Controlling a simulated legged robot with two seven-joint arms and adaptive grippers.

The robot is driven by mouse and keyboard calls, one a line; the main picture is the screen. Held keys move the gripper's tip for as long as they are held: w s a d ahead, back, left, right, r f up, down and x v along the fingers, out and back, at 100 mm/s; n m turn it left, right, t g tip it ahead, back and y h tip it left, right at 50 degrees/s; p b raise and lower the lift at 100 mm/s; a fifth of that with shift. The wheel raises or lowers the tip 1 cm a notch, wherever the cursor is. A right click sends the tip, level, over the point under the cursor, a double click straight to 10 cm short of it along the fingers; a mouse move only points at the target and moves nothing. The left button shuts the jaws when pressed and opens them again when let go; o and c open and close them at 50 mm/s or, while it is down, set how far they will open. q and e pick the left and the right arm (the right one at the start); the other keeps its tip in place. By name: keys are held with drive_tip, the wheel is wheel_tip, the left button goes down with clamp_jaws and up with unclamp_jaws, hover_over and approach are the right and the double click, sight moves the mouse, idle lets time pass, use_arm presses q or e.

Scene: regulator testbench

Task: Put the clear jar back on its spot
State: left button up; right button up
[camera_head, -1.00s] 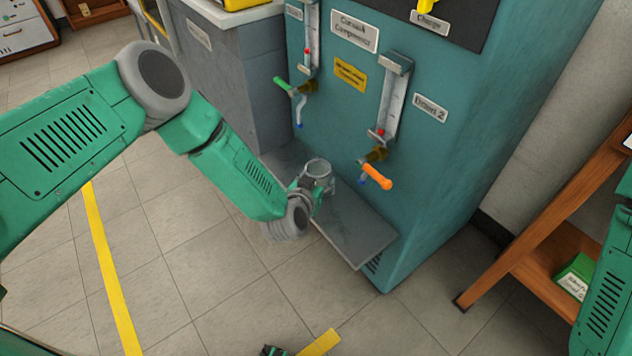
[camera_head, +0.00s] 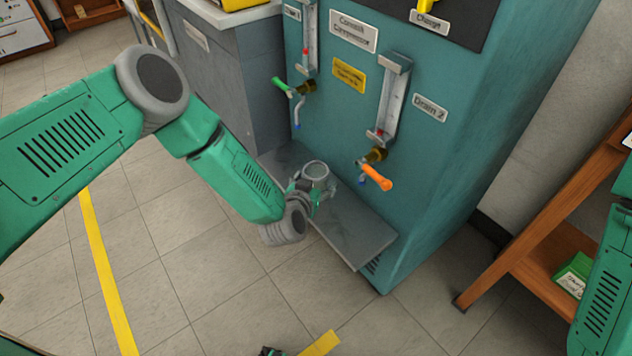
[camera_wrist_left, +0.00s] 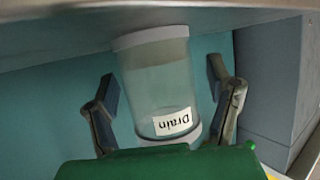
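The clear jar (camera_head: 315,172) stands upright on the grey ledge (camera_head: 352,236) of the teal cabinet. In the left wrist view the picture is upside down, and the jar (camera_wrist_left: 157,85) shows a white "Drain" label and pale bands at both ends. My left gripper (camera_head: 312,190) is at the jar. In the left wrist view its fingers (camera_wrist_left: 161,82) are open, one on each side of the jar, with a visible gap on both sides. A small dark green part at the bottom edge of the head view may be my right gripper (camera_head: 270,351); its fingers cannot be made out.
A valve with an orange handle (camera_head: 377,178) sticks out just right of the jar. A valve with a green handle (camera_head: 282,85) is up to the left. A grey cabinet (camera_head: 232,75) adjoins on the left; a wooden shelf (camera_head: 535,245) stands right. The ledge's front right part is clear.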

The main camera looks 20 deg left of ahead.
use_arm(q)
drive_tip(key=shift+s, duration=0.2)
drive_tip(key=d+v, duration=0.1)
drive_tip(key=v, duration=1)
drive_tip(key=shift+s+a+r, duration=0.15)
drive_tip(key=shift+s+a, duration=0.1)
drive_tip(key=shift+a, duration=0.2)
